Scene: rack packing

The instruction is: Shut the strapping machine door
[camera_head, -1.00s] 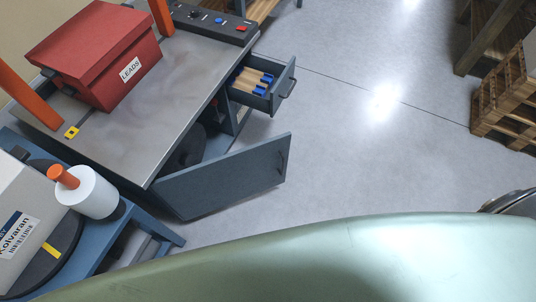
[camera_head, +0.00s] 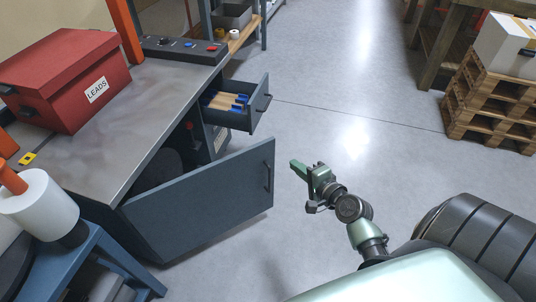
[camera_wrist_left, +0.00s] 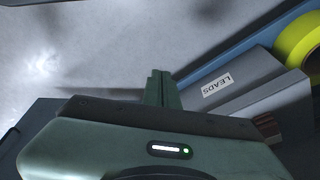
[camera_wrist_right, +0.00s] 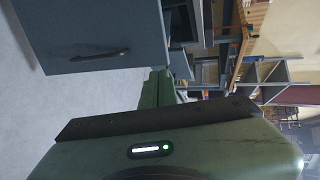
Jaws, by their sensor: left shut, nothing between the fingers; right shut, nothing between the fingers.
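The strapping machine (camera_head: 130,95) has a bare metal top and a dark blue-grey cabinet below. Its door (camera_head: 205,200) stands wide open, swung out toward me, with a dark bar handle (camera_head: 268,176) near its free edge. In the right wrist view the door (camera_wrist_right: 90,25) fills the upper left, handle showing. My right gripper (camera_head: 297,167) is shut and empty, above the floor just right of the handle and apart from it. It also shows in the right wrist view (camera_wrist_right: 158,82). My left gripper (camera_wrist_left: 160,82) is shut and empty, seen only in the left wrist view.
An open drawer (camera_head: 262,104) sticks out above the door. A red LEADS box (camera_head: 60,80) is on the machine top. A blue stand with a white roll (camera_head: 40,208) is at lower left. Pallets (camera_head: 485,105) stand at right; the floor between is clear.

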